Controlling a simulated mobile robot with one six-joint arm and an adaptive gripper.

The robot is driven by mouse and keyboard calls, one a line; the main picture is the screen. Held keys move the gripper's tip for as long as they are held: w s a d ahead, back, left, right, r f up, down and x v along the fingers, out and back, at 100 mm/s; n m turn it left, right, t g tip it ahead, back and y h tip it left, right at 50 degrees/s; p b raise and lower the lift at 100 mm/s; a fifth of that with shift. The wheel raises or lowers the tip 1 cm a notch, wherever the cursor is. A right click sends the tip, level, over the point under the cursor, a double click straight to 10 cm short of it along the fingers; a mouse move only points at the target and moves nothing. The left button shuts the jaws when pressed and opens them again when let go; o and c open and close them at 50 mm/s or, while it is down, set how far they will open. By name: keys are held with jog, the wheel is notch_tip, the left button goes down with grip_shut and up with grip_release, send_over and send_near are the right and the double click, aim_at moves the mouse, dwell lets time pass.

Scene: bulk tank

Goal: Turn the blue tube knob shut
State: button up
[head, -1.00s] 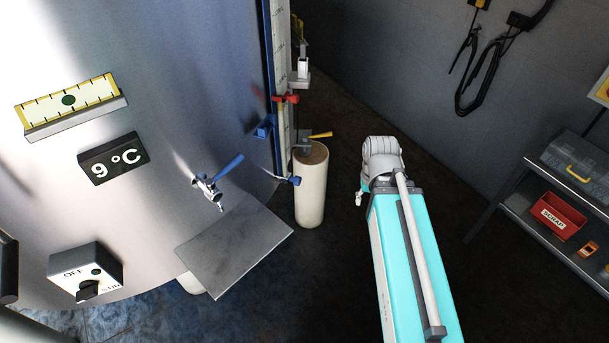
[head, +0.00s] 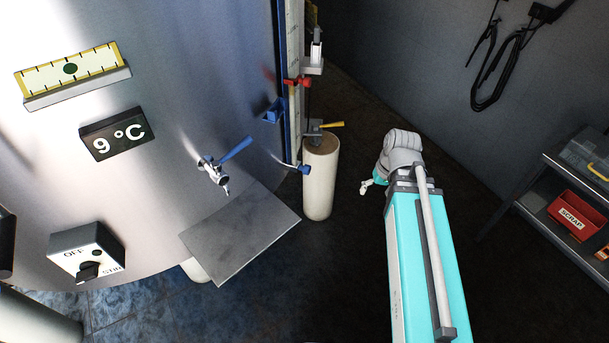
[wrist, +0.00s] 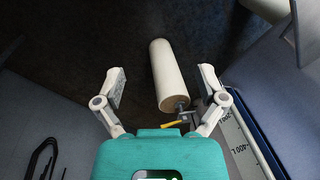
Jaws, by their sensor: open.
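The blue tube knob (head: 305,170) is at the foot of the upright gauge tube on the tank's right side, just beside the top of a cream post. My gripper (head: 366,187) is to the right of the knob and post in the head view, with clear space between. In the wrist view my gripper (wrist: 162,82) has its two fingers spread wide with nothing between them. I cannot make out the blue knob in the wrist view.
The cream post (head: 320,185) stands by the tube; it also shows in the wrist view (wrist: 168,75). A blue-handled tap (head: 214,172) and grey plate (head: 240,235) are left. A shelf (head: 530,210) stands right.

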jog(key=w+a+f+n+t+y+b, duration=0.1)
jog(key=w+a+f+n+y+b, duration=0.1)
jog(key=w+a+f+y+b, duration=0.45)
jog(key=w+a+f+n+t+y+b, duration=0.1)
jog(key=w+f+n+b, duration=0.15)
jog(key=f+b, duration=0.65)
jog(key=n+t+y+b, duration=0.35)
jog(key=y+b, duration=0.35)
jog(key=b, duration=1.3)
send_near(307, 169)
jog(key=s+d+f, duration=0.1)
jog(key=d+f, duration=0.1)
jog(key=d, duration=0.1)
jog(key=shift+w+d+m+t+y+b, duration=0.2)
jog(key=shift+d+m+t+y+b, duration=0.05)
jog(key=shift+d+m+b, duration=0.05)
jog(key=x, duration=1.3)
jog(key=shift+w+a, duration=0.2)
jog(key=shift+a, duration=0.15)
